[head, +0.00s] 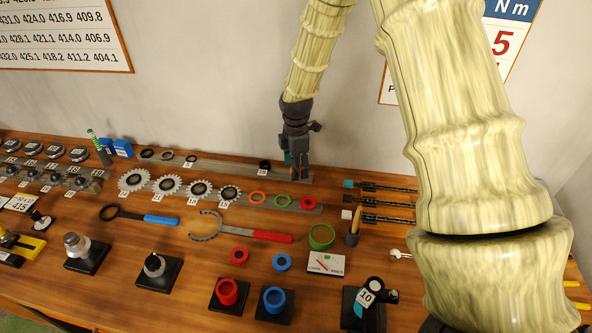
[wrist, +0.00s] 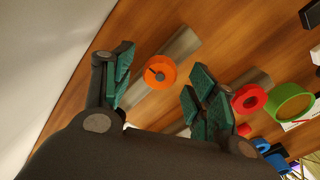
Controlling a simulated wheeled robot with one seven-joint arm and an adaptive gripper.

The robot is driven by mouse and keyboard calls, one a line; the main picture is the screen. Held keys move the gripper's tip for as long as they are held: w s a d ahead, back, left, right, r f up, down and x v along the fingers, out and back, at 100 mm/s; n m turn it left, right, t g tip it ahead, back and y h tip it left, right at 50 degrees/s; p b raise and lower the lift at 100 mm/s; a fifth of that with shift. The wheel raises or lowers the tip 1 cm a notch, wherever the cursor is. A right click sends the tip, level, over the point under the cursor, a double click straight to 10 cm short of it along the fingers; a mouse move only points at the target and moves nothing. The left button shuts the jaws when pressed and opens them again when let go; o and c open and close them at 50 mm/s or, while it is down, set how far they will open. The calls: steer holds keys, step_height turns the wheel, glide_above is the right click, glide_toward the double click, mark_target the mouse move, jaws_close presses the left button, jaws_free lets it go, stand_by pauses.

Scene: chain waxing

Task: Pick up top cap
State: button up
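An orange round cap (wrist: 161,72) with a grey centre and a dark slit lies near the end of a grey rail in the wrist view. I take it to be the top cap. In the head view it is mostly hidden by my gripper (head: 297,172), at the right end of the back rail. In the wrist view my gripper (wrist: 160,84) is open, with one green-padded finger on each side of the cap. The fingers appear apart from it; I cannot tell the height left between them.
A black part (head: 265,165) stands on the back rail (head: 225,168) just left of my gripper. Orange, green and red rings lie on the front rail (head: 235,200). Black tools (head: 385,187) lie to the right. The wall (head: 210,80) is close behind.

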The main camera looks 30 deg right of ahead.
steer(key=c, duration=0.6)
steer(key=shift+c, duration=0.7)
steer(key=shift+r, duration=0.15)
